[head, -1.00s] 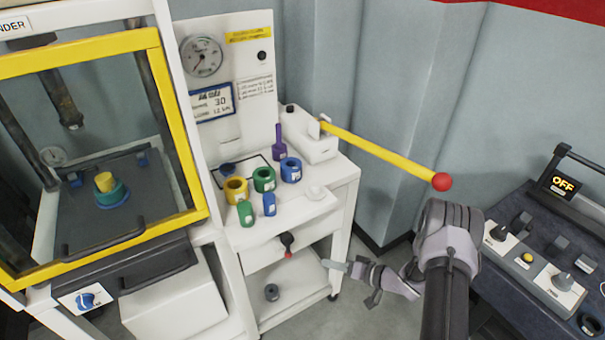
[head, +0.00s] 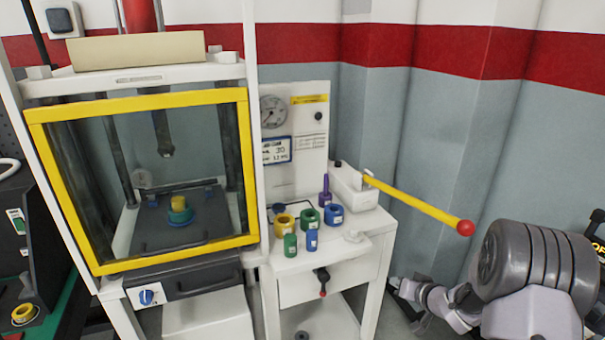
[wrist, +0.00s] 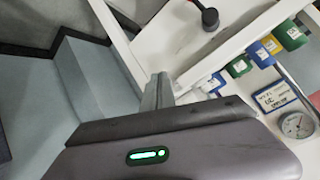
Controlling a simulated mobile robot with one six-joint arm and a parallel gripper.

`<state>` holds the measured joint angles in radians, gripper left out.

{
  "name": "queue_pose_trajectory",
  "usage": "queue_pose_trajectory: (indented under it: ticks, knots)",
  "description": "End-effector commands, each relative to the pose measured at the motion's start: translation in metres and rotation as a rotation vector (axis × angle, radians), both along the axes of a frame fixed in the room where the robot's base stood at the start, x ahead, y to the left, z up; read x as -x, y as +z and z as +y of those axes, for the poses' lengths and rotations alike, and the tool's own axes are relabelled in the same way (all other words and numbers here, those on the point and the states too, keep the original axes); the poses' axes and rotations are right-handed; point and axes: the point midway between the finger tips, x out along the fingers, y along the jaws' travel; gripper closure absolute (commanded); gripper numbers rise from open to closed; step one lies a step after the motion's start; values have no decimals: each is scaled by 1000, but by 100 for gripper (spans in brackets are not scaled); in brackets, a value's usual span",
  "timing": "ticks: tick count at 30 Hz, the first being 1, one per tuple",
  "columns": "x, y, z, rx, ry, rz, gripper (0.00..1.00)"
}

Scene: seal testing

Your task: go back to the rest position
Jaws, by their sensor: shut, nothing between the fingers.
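My gripper (head: 397,284) is low in the head view, right of the white bench and in front of the grey wall, with my arm behind it at the lower right. In the wrist view its narrow fingers (wrist: 158,91) are together, with nothing between them. The gripper is apart from the parts on the bench.
The white bench (head: 345,283) holds several coloured rings and cylinders, a gauge panel (head: 309,156) and a yellow lever with a red knob (head: 465,228). A press with a closed yellow-framed door (head: 250,180) stands left. A dark panel is partly visible at far right.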

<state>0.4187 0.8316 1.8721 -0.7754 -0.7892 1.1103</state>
Motion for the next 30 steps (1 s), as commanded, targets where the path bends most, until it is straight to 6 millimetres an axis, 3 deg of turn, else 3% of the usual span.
queue_pose_trajectory:
  ticks: [1,2,5,7,10,12,15,18,22,30]
  knots:
    - [-2,33,-3,50,-39,-6,100]
    - [0,52,-5,84,-71,-3,100]
    - [25,127,-7,185,-190,28,100]
    - [67,178,3,227,-273,77,100]
    - [152,226,35,216,-333,183,100]
    - [216,238,67,167,-323,265,100]
    - [293,239,112,83,-254,362,100]
    - [344,235,146,14,-173,423,100]
    - [374,231,167,-29,-113,460,100]
    - [377,231,169,-34,-107,464,100]
